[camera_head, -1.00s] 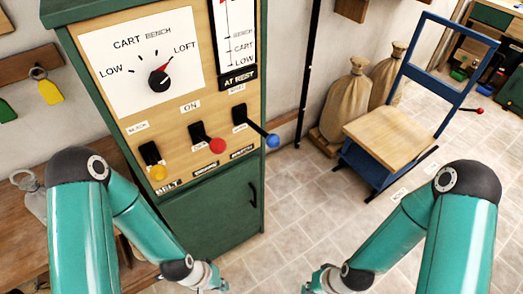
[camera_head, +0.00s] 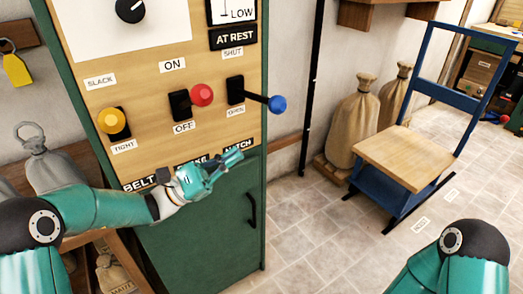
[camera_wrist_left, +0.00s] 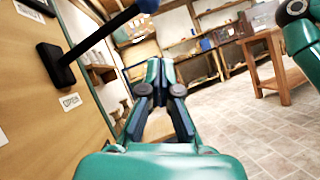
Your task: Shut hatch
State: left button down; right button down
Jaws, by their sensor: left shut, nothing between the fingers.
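The hatch lever, with a blue knob (camera_head: 277,104), sticks out from its black slot on the right of the panel, above the HATCH label. The SHUT label (camera_head: 233,53) is above the slot and another label is below it. My left gripper (camera_head: 232,160) is shut and empty in front of the panel's lower edge, below and left of the blue knob and apart from it. In the left wrist view the lever's dark rod and blue knob (camera_wrist_left: 148,4) are at the upper left, beyond my shut fingers. My right gripper is out of view.
The red knob (camera_head: 202,95) and yellow knob (camera_head: 112,120) are left of the hatch lever. The green cabinet door (camera_head: 205,235) is below. A blue chair-like frame with a wooden seat (camera_head: 400,158) and sacks (camera_head: 355,115) stand right. Floor between is clear.

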aim_at(261, 99)
pick_arm(q)
jog(key=w+d+r, duration=0.2)
jog(key=d+r, duration=0.4)
jog(key=r, duration=0.1)
jog(key=shift+w+d+h, duration=0.35)
jog(key=shift+w+h, duration=0.05)
